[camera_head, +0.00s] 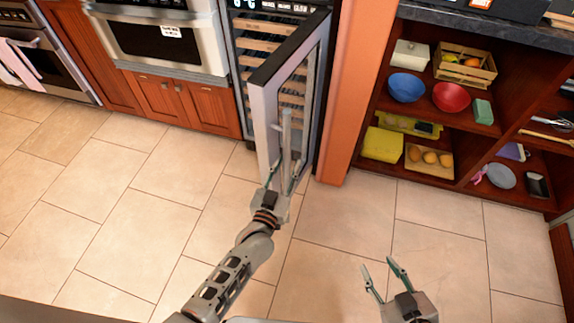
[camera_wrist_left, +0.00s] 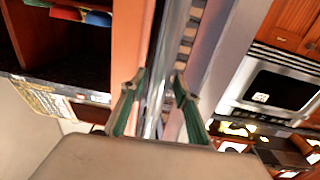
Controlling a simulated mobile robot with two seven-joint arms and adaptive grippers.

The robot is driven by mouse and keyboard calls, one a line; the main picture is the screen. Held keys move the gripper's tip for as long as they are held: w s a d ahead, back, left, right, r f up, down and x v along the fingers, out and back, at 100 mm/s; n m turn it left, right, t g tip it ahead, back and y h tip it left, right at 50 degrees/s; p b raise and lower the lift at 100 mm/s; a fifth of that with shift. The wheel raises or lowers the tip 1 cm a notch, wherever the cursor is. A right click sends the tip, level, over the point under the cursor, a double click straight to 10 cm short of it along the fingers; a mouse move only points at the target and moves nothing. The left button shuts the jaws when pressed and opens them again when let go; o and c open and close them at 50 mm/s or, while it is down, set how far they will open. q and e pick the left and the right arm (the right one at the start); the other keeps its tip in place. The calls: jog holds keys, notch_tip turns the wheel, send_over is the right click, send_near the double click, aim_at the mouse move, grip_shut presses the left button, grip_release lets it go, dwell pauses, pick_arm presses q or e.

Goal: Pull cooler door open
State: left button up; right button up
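The wine cooler (camera_head: 270,45) stands at the top centre in the head view, with wooden racks inside. Its framed glass door (camera_head: 266,118) stands well open, swung out toward me. A vertical silver bar handle (camera_head: 286,128) runs along the door. My left gripper (camera_head: 284,178) is at the lower end of the handle, with one finger on each side. In the left wrist view the green-padded fingers (camera_wrist_left: 155,84) are apart, with the handle (camera_wrist_left: 154,112) between them; firm contact does not show. My right gripper (camera_head: 378,266) is open and empty above the floor.
An orange-brown panel (camera_head: 345,95) stands right of the cooler. Open shelves (camera_head: 487,146) with bowls, boxes and food are at the right. An oven (camera_head: 165,45) above wooden cabinets (camera_head: 172,98) is at the left. The tiled floor (camera_head: 130,205) is clear.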

aim_at(286, 148)
pick_arm(q)
jog(key=shift+r, duration=0.1)
notch_tip(286, 148, up, 10)
jog(key=shift+f, duration=0.1)
dwell(0.4)
